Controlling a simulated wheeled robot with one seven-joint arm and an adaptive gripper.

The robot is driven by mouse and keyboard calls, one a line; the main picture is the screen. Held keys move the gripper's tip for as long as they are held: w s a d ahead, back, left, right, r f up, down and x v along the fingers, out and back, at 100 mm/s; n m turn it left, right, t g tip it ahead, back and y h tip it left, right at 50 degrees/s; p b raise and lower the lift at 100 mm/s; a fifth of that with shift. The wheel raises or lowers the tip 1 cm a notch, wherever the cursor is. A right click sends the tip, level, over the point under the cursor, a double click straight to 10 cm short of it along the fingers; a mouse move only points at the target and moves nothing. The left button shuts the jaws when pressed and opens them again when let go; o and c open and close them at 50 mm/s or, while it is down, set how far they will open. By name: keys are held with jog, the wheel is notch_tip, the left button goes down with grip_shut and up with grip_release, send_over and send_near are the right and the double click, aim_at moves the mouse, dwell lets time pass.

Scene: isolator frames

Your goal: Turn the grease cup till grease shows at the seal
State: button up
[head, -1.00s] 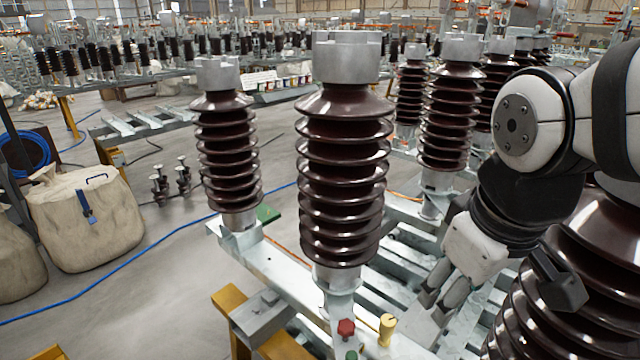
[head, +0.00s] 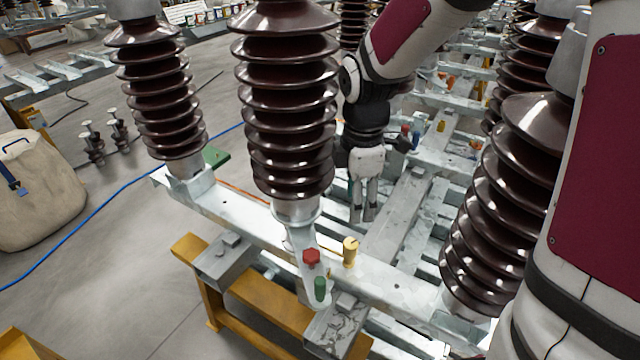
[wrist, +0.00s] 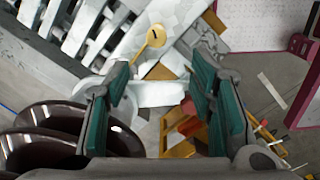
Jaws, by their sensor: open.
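The grease cup appears to be the small yellow cylinder (head: 350,252) on the steel frame, right of the base of the middle brown insulator. In the wrist view its round yellow top (wrist: 157,38) shows a dark mark, with a thin yellow line leading from it. My gripper (head: 363,217) points down behind and just right of the cup in the head view, apart from it. In the wrist view my gripper (wrist: 160,95) is open with nothing between its green pads; the cup top lies beyond the fingertips. I cannot make out any grease at the seal.
The middle brown insulator (head: 285,110) rises beside my arm, and another insulator (head: 505,210) stands at right. The yellow trestle (head: 270,307) is below.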

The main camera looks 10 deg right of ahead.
aim_at(350, 243)
jog(key=shift+n, duration=0.5)
jog(key=f, duration=0.5)
jog(key=f+b, duration=0.1)
jog(key=f, duration=0.4)
jog(key=w+f+b, duration=0.1)
jog(key=f, duration=0.4)
jog(key=shift+f, duration=0.2)
jog(key=c, duration=1.2)
